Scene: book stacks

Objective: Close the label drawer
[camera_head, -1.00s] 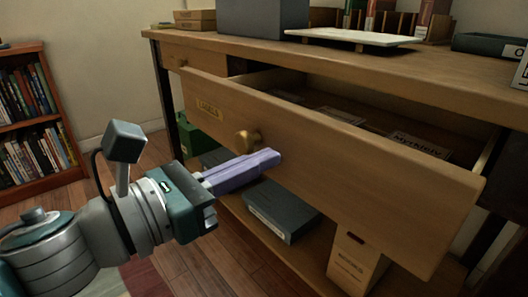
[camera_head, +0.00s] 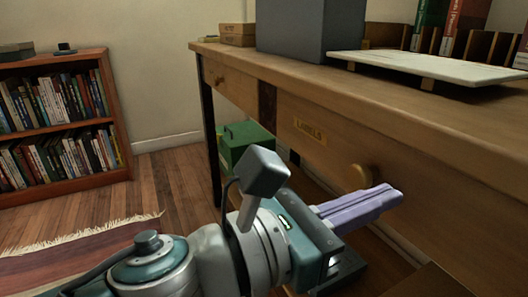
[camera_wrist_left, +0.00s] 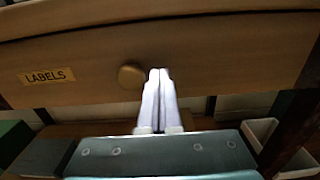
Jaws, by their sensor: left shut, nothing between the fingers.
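The label drawer (camera_head: 336,153) is the wooden front under the desk top with a "LABELS" plate (camera_head: 309,130) and a round knob (camera_head: 361,178). Its front looks about level with the desk front, and no open inside shows. In the left wrist view the drawer front (camera_wrist_left: 205,55) spans the picture, with the plate at the left and the knob (camera_wrist_left: 131,76) near the middle. My left gripper (camera_head: 392,196) has its pale purple fingers together and empty. The fingertips (camera_wrist_left: 160,74) are at the drawer front just right of the knob; I cannot tell if they touch. My right gripper is out of view.
The desk top (camera_head: 400,100) carries a grey box (camera_head: 308,35), a pale board on feet (camera_head: 430,68) and books at the back. A smaller drawer (camera_head: 228,82) is at the left. A green box (camera_head: 247,143) is underneath.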

